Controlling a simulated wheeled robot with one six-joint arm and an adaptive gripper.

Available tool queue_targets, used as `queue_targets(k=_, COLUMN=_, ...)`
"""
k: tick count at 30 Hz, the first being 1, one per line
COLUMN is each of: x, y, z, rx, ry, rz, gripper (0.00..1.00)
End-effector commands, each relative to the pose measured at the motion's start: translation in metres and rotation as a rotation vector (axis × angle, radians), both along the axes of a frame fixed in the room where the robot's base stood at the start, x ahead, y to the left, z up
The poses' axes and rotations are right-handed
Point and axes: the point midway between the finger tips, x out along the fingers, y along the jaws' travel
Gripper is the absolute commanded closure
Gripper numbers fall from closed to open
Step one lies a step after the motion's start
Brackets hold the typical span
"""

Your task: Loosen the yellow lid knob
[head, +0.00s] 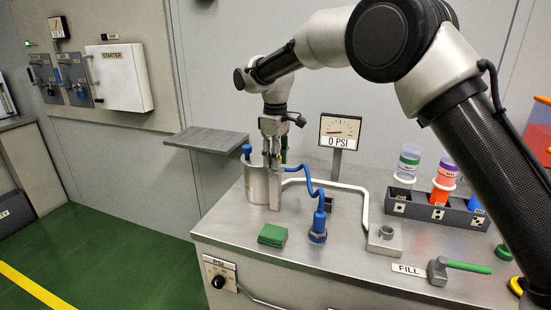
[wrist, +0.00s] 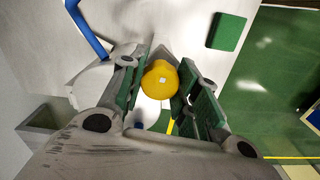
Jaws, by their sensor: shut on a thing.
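The yellow lid knob (wrist: 161,80) shows in the wrist view between my two green-padded fingers. My gripper (wrist: 163,82) is shut on it, one finger on each side. In the head view my gripper (head: 272,157) points down over the grey metal pot (head: 257,185) on the steel bench. The knob is hidden behind the fingers there, and the lid cannot be made out.
A blue hose (head: 305,182) runs from the pot to a blue fitting (head: 318,226). A gauge (head: 340,131) reads 0 PSI. A green block (head: 272,235) lies in front.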

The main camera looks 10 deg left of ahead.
Motion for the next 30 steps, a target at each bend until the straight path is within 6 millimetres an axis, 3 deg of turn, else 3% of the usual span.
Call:
queue_targets(k=12, x=-0.0004, y=-0.0002, z=-0.0019, rx=-0.001, ry=0.002, rz=0.192, gripper=0.92)
queue_targets(k=29, x=-0.0007, y=-0.0003, z=-0.0025, rx=-0.002, ry=0.004, rz=0.22, gripper=0.92)
queue_targets(k=30, x=-0.0007, y=-0.0004, z=-0.0025, rx=-0.002, ry=0.004, rz=0.219, gripper=0.63)
